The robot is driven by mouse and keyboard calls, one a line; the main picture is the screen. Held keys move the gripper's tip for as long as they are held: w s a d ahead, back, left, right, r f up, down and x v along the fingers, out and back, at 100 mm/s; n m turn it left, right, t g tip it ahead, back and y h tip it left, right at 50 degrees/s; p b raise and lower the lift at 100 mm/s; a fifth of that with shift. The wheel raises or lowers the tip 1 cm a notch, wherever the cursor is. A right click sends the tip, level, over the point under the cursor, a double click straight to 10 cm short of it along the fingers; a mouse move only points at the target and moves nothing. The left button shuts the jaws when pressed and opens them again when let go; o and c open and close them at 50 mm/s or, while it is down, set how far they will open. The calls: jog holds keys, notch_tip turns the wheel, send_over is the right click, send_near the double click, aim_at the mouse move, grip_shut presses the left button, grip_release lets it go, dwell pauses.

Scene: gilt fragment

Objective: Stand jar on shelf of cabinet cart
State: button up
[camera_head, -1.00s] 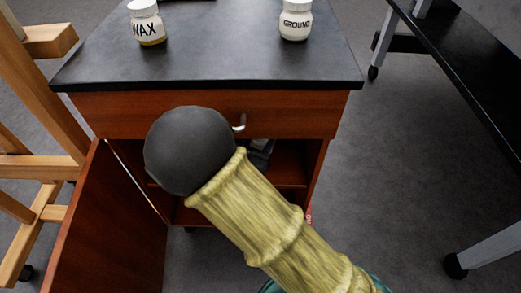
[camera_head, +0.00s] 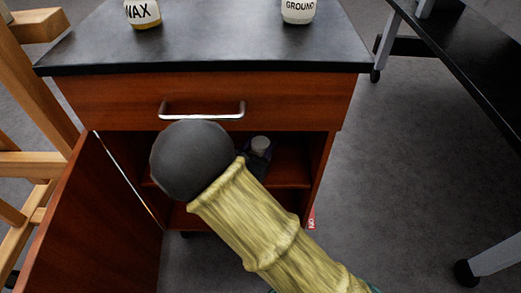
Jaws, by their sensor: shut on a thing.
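The cabinet cart (camera_head: 320,93) stands ahead, with a black top, a reddish wood body and a shut drawer. Its door (camera_head: 95,225) is swung open to the left. The shelf (camera_head: 291,177) shows inside the opening. A dark jar-like thing with a grey lid (camera_head: 260,151) shows upright in the opening, just right of my arm's dark round joint; its lower part is hard to make out. My arm crosses the front of the cart and hides much of the opening. My gripper is hidden behind it, so I cannot tell how it meets the jar.
A white WAX jar (camera_head: 143,12) and a white GROUND jar (camera_head: 298,10) stand on the cart top. A wooden easel (camera_head: 35,110) is close on the left. A black table (camera_head: 475,75) with grey legs is on the right. The floor between cart and table is clear.

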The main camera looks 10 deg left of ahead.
jog(key=shift+w+f, duration=0.1)
jog(key=shift+f, duration=0.05)
jog(key=o, duration=1.1)
jog(key=p+v, duration=0.4)
jog(key=v, duration=0.8)
jog(key=shift+p, duration=0.3)
jog(key=shift+a, duration=0.1)
